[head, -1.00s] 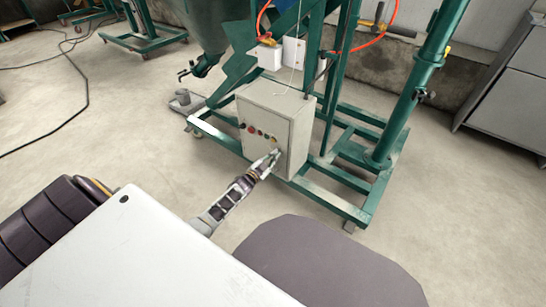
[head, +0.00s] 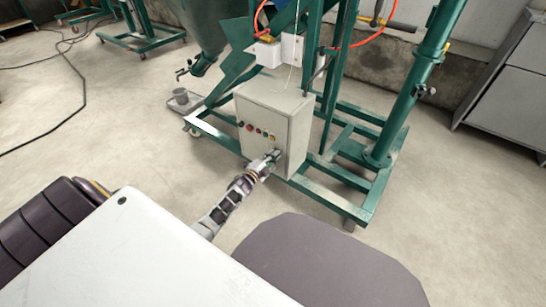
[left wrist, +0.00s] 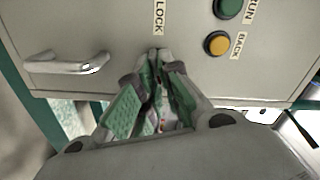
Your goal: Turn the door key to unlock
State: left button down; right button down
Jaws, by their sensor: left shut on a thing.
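The grey control box (head: 272,110) stands on the green frame, its front panel facing me. My left gripper (head: 271,157) is at the right side of that panel, below the row of buttons. In the left wrist view, the left fingertips (left wrist: 159,58) are closed together just below the LOCK label (left wrist: 158,17). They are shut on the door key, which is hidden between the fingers. The lock itself is covered by the fingertips. A pale door handle (left wrist: 66,64) sticks out beside the gripper. My right gripper is not in view.
A yellow BACK button (left wrist: 217,43) and a green RUN button (left wrist: 229,7) sit close to the fingers. The green frame (head: 330,205) extends right of the box. A thick green post (head: 408,100) stands further right. Open floor (head: 110,140) lies to the left.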

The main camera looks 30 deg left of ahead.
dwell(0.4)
pick_arm(q)
jog(key=c, duration=1.6)
grip_release()
jog(key=shift+s, duration=0.2)
jog(key=s, duration=1.1)
jog(key=shift+s+a, duration=0.3)
jog(key=shift+a, duration=0.15)
jog(key=shift+f, duration=0.1)
